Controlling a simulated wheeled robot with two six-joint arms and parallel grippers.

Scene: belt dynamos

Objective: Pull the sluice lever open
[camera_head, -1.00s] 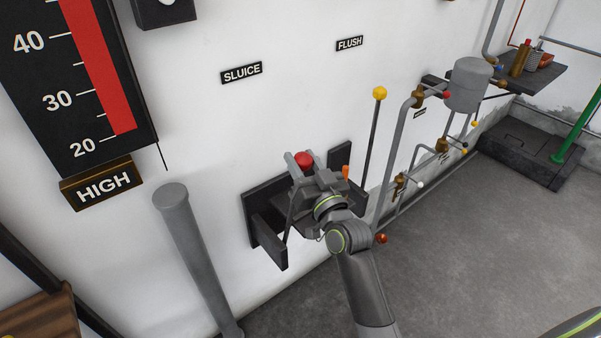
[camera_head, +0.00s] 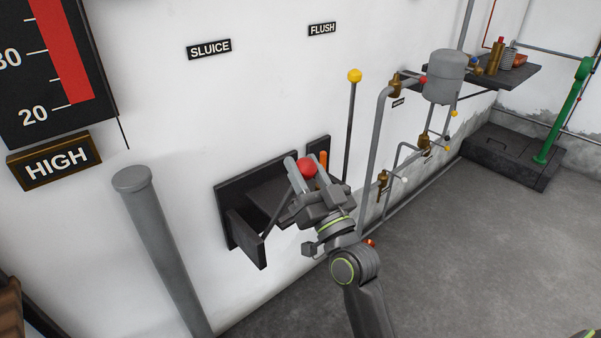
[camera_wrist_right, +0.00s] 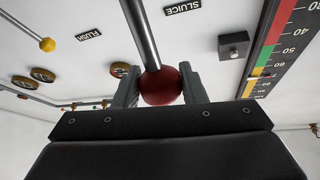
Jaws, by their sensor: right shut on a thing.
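The sluice lever has a red ball knob (camera_head: 307,167), below the SLUICE sign (camera_head: 209,49) on the white wall. Its rod runs down to a dark wall bracket (camera_head: 246,238). My right gripper (camera_head: 304,171) is shut on the red knob, with a finger on each side. In the right wrist view the red knob (camera_wrist_right: 161,86) sits between the fingers of my right gripper (camera_wrist_right: 161,90), and the grey rod (camera_wrist_right: 140,35) leads away from it. The left gripper is not in view.
A yellow-knobbed lever (camera_head: 354,76) stands just right, below the FLUSH sign (camera_head: 322,29). A grey post (camera_head: 160,240) stands at left. Pipes with valves and a grey tank (camera_head: 444,75) are at right. The floor (camera_head: 460,250) at right is clear.

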